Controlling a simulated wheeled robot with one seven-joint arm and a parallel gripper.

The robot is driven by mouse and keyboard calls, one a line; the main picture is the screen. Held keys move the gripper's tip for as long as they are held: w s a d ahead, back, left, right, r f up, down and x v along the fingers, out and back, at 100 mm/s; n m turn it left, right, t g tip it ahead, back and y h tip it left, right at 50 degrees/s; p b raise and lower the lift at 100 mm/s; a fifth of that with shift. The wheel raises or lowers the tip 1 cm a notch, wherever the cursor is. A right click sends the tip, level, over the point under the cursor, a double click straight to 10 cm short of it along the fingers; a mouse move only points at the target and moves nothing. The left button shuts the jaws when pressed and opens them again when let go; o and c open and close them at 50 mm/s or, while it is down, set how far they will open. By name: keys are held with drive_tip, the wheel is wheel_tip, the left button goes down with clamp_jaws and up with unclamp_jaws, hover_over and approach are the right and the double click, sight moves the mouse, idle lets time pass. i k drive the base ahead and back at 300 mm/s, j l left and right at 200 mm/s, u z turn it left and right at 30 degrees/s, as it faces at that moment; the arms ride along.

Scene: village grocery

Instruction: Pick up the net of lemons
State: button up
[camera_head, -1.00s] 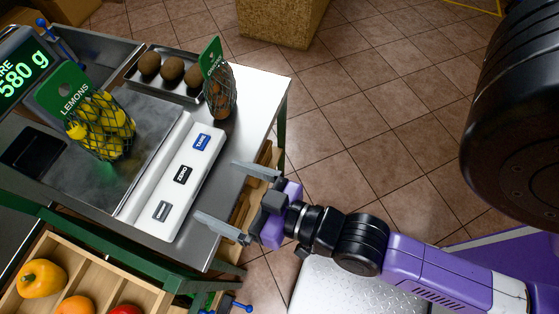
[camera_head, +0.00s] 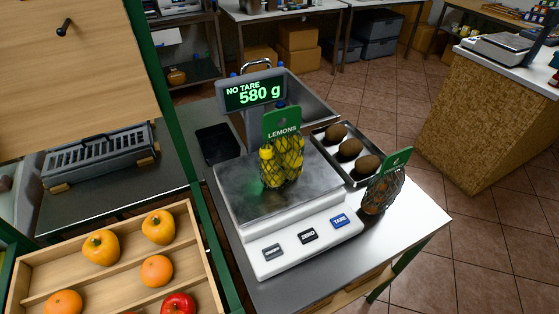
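The net of lemons (camera_head: 283,166) stands on the scale's metal pan (camera_head: 237,187). It is a dark green mesh with yellow lemons inside and a green card on top that reads LEMONS. The scale's white front (camera_head: 290,246) has several buttons, and its display (camera_head: 254,91) reads NO TARE 580 g. My gripper is outside the picture.
A net of brown fruit (camera_head: 381,191) with a green tag stands right of the scale. A metal tray (camera_head: 328,136) of brown fruit lies behind it. A wooden crate (camera_head: 196,225) of peppers and fruit is at lower left. A green post (camera_head: 176,120) rises left of the scale.

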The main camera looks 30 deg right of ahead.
sight(275, 168)
drive_tip(key=j+u, duration=0.1)
drive_tip(key=j, duration=0.4)
drive_tip(key=i+j+u, duration=0.1)
drive_tip(key=j, duration=0.4)
drive_tip(key=j+u, duration=0.1)
drive_tip(key=j, duration=0.35)
drive_tip(key=i+j+u, duration=0.1)
drive_tip(key=j, duration=0.4)
drive_tip(key=i, duration=0.05)
